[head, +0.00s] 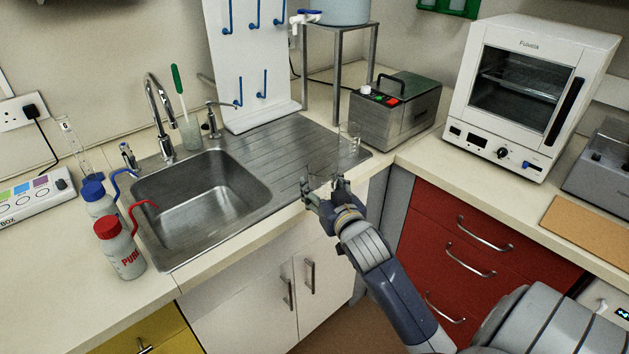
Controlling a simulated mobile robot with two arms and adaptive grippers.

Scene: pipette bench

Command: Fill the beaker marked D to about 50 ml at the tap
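My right gripper (324,188) is at the front edge of the draining board, to the right of the sink. Its fingers stand apart around a clear glass beaker (321,180), which looks gripped between them. No letter or level marks can be read on it. Another clear glass vessel (349,137) stands on the draining board behind; I cannot read a mark on it either. The curved steel tap (158,112) rises behind the sink (205,195), left of the gripper. I see no water running from it. My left gripper is not in view.
A glass with a green-handled brush (190,132) and a smaller spout (213,122) stand by the tap. Red-capped (120,248) and blue-capped (100,202) wash bottles stand left of the sink. The basin looks empty.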

